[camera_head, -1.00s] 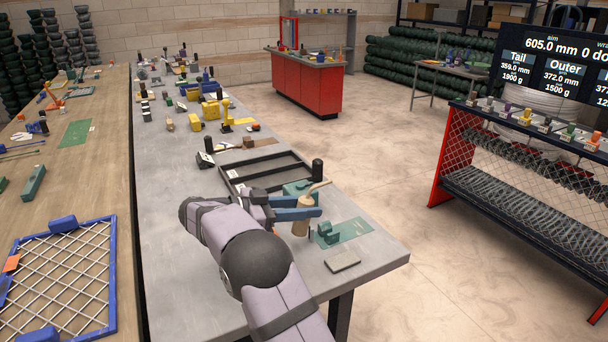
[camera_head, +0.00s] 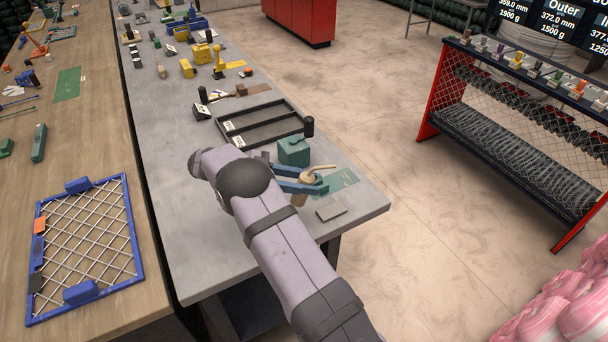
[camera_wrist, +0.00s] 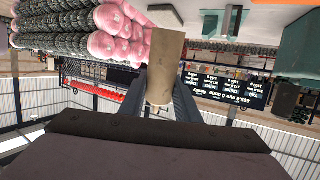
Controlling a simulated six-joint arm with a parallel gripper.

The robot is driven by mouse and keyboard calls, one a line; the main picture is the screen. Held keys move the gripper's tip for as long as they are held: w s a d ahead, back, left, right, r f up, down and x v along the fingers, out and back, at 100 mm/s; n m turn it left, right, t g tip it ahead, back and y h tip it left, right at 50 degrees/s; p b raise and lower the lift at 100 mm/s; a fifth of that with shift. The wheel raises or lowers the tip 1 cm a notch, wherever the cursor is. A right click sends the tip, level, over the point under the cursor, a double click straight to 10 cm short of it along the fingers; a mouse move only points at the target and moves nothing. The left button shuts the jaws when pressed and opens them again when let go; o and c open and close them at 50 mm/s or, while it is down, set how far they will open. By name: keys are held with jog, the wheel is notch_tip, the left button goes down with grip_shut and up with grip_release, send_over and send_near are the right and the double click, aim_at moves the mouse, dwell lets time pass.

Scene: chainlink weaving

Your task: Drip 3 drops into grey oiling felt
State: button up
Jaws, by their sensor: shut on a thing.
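My gripper (camera_head: 304,187), with blue fingers, is shut on a tan bottle (camera_head: 311,178) above the near end of the grey bench. The bottle's thin spout points right; its exact tilt is hard to judge. In the wrist view the tan body (camera_wrist: 166,65) stands between the two dark fingers (camera_wrist: 162,95). A flat grey pad (camera_head: 331,212), which looks like the oiling felt, lies on the bench near the right corner, below and right of the bottle in the picture. The bottle appears apart from it. No drops can be made out.
A teal block (camera_head: 293,151) stands just behind my gripper, and a green mat (camera_head: 344,181) lies to its right. A black frame tray (camera_head: 257,128) with a dark upright post (camera_head: 309,126) is farther back. The blue-framed mesh (camera_head: 88,245) is on the wooden bench at left.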

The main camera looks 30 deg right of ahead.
jog(key=shift+p, duration=0.35)
jog(key=shift+w+a+f+t+y+p, duration=0.15)
jog(key=shift+f+t+y+p, duration=0.15)
jog(key=shift+y+p, duration=0.45)
jog(key=shift+w+a+f+t+y+p, duration=0.1)
jog(key=shift+a+f+t+y+p, duration=0.25)
jog(key=shift+y+p, duration=0.3)
jog(key=shift+w+a+f+t+y+p, duration=0.1)
jog(key=shift+f+t+y+p, duration=0.05)
jog(key=shift+f+y+p, duration=0.4)
jog(key=f+t+y+p, duration=0.1)
jog(key=y+p, duration=0.1)
jog(key=shift+f+y+p, duration=0.1)
jog(key=shift+y+p, duration=0.15)
jog(key=shift+p, duration=0.1)
jog(key=shift+a+f+b, duration=0.1)
jog(key=shift+f+b, duration=0.25)
jog(key=shift+s+d+r+t+y+p, duration=0.15)
jog(key=shift+r+t+y+p, duration=0.3)
jog(key=shift+r+y, duration=0.3)
jog(key=shift+w+d+r+t+y+p, duration=0.1)
jog(key=shift+r+t+y+p, duration=0.2)
jog(key=shift+r+t+y, duration=0.45)
jog(key=shift+f, duration=0.2)
dwell(1.1)
